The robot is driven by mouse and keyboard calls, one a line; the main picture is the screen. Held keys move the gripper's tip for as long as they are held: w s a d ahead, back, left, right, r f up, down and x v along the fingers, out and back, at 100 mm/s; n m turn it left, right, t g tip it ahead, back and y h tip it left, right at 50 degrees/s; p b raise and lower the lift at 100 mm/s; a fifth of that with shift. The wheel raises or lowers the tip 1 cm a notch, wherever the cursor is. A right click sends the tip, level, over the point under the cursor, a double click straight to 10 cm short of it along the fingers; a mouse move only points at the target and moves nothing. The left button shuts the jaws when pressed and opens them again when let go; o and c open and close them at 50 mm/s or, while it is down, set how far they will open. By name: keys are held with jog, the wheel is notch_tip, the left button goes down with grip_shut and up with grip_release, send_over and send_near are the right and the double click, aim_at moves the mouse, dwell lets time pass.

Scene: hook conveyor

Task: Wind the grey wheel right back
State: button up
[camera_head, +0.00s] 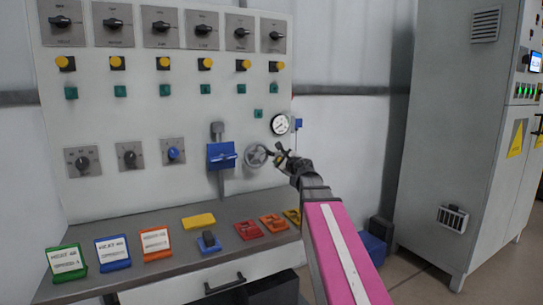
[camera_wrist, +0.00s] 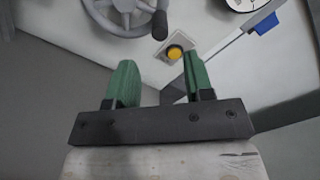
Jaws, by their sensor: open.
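The grey wheel (camera_head: 256,155) is a spoked handwheel on the upright face of the pale control panel (camera_head: 215,120), right of a blue lever box. In the wrist view the wheel (camera_wrist: 121,29) shows at the top, partly cut off, with a dark knob handle (camera_wrist: 160,25) on its rim at the right. My gripper (camera_head: 281,155) is just right of the wheel in the head view. In the wrist view my gripper (camera_wrist: 157,80) has its green fingers apart with nothing between them. The wheel's rim lies beyond the fingertips, and no contact shows.
A round gauge (camera_head: 280,124) sits above the wheel. A yellow button (camera_wrist: 174,52) shows beyond my fingers. The blue lever box (camera_head: 221,155) is left of the wheel. A desk (camera_head: 180,275) with coloured blocks and signs juts out below. A tall cabinet (camera_head: 455,130) stands right.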

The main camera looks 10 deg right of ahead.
aim_at(273, 155)
jog(key=x, duration=0.8)
jog(key=shift+w, duration=0.25)
jog(key=shift+c, duration=0.3)
grip_shut()
